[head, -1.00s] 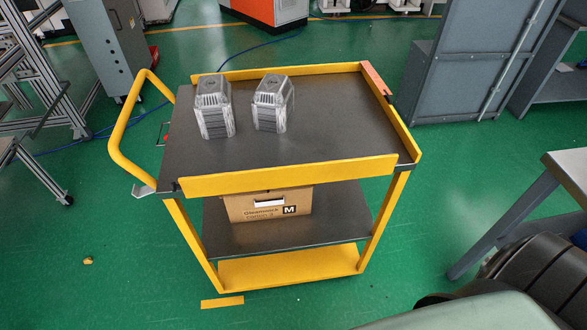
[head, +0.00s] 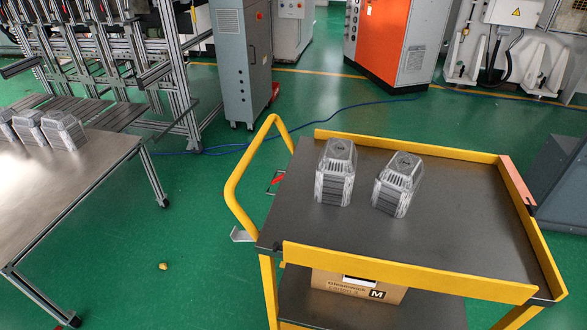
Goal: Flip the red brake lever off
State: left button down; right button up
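A small red lever (head: 277,180) on a plate shows beside the left end of the yellow cart, seen through the loop of the handle (head: 233,200). It is small, and I cannot tell its exact position. The cart (head: 400,277) has a dark top with yellow rims and stands right of centre. Neither of my grippers is in view.
Two grey foil-tray stacks (head: 334,172) (head: 397,185) stand on the cart's top. A labelled carton (head: 350,287) sits on its lower shelf. A metal table (head: 60,185) with several similar stacks is at left.

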aim_at(280, 178)
jog(key=i+j, duration=0.15)
jog(key=i, duration=0.15)
jog(key=j, duration=1.15)
jog(key=i+j, duration=1)
jog(key=i, duration=0.15)
